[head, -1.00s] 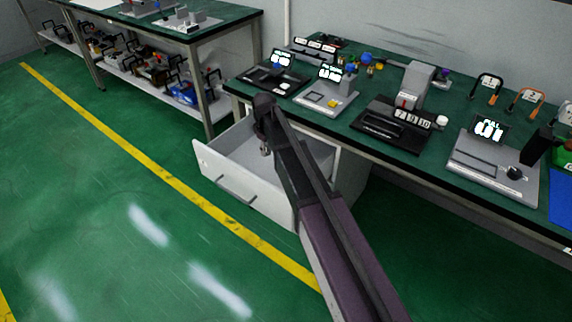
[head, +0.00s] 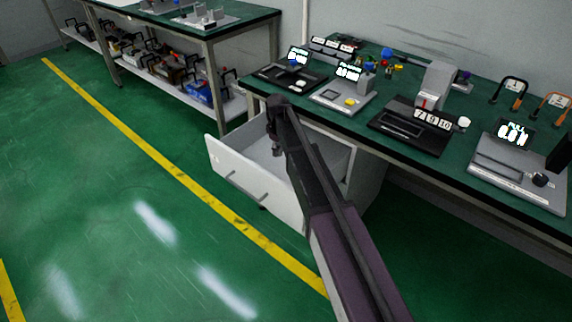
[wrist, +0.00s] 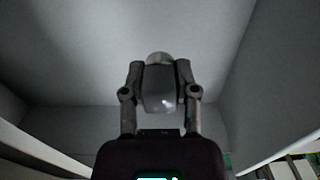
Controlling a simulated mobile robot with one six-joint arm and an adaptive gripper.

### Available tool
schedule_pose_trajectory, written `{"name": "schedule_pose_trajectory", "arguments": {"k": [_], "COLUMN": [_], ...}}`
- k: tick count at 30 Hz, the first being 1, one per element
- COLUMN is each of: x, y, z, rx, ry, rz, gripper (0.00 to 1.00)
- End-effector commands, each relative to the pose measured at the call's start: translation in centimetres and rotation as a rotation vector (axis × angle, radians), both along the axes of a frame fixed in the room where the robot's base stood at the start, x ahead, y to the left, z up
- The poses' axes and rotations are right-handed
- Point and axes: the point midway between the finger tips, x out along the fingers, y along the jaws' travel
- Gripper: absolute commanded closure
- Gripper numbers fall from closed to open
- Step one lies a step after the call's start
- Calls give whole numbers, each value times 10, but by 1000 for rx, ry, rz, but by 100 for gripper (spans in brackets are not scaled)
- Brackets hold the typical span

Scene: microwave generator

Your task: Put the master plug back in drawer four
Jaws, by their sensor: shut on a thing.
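My gripper (wrist: 160,92) is shut on a grey, rounded block, the plug (wrist: 160,85), held between its two fingers in the wrist view. A paler round end shows beyond the fingertips. In the head view my gripper (head: 276,150) points down into an open white drawer (head: 238,183) under the green bench. The drawer's grey floor and walls surround the gripper in the wrist view (wrist: 70,60). I cannot tell whether the plug touches the drawer floor. No drawer number is readable.
The green-topped bench (head: 350,112) above the drawer carries a black device with number dials (head: 410,125) and a grey panel with a lit display (head: 520,170). Another bench with a loaded shelf (head: 200,45) stands behind left. The green floor (head: 90,190) at left is clear.

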Motion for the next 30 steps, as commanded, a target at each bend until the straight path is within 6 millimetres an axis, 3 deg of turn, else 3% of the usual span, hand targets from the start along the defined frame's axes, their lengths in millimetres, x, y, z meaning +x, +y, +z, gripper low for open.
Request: {"name": "schedule_pose_trajectory", "arguments": {"k": [15, 30], "x": [0, 0], "y": [-1, -1], "z": [-50, -57], "rx": [0, 0], "ry": [0, 0], "rz": [-1, -2], "gripper": [100, 100]}}
